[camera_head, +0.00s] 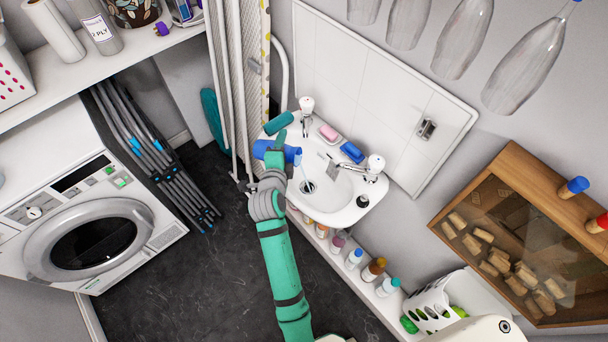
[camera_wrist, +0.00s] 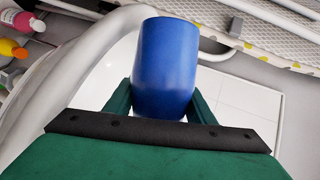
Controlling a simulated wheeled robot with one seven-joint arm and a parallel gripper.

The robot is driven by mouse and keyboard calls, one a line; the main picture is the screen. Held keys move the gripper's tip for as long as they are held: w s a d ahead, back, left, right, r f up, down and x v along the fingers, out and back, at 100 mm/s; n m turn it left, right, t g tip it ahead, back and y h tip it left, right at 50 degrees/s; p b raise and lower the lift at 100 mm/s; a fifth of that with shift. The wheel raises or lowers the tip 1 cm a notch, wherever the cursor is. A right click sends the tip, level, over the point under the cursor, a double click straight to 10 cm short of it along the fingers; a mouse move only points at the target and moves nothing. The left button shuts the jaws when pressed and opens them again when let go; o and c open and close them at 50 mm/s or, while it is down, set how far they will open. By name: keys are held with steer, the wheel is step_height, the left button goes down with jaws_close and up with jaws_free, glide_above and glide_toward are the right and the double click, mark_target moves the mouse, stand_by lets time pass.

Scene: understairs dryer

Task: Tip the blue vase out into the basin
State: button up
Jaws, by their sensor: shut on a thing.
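The blue vase (camera_head: 267,149) lies on its side in my gripper (camera_head: 279,153) above the left part of the white basin (camera_head: 336,211). Its mouth points right, over the bowl, and a thin pale stream runs from it down towards the drain. In the wrist view the blue vase (camera_wrist: 165,60) stands between the two green fingers of my gripper (camera_wrist: 160,104), which are shut on its sides. The inside of the vase is hidden in both views.
Folded racks (camera_head: 232,85) stand close left. Several bottles line a low shelf (camera_head: 383,305) below.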

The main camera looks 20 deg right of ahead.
steer(key=shift+d, duration=0.2)
steer(key=shift+a+f, duration=0.1)
stand_by(0.4)
steer(key=shift+m, duration=0.3)
steer(key=shift+a+t, duration=0.1)
steer(key=shift+t, duration=0.2)
steer(key=shift+s+f+p, duration=0.1)
steer(key=shift+p, duration=0.2)
steer(key=shift+d+m, duration=0.3)
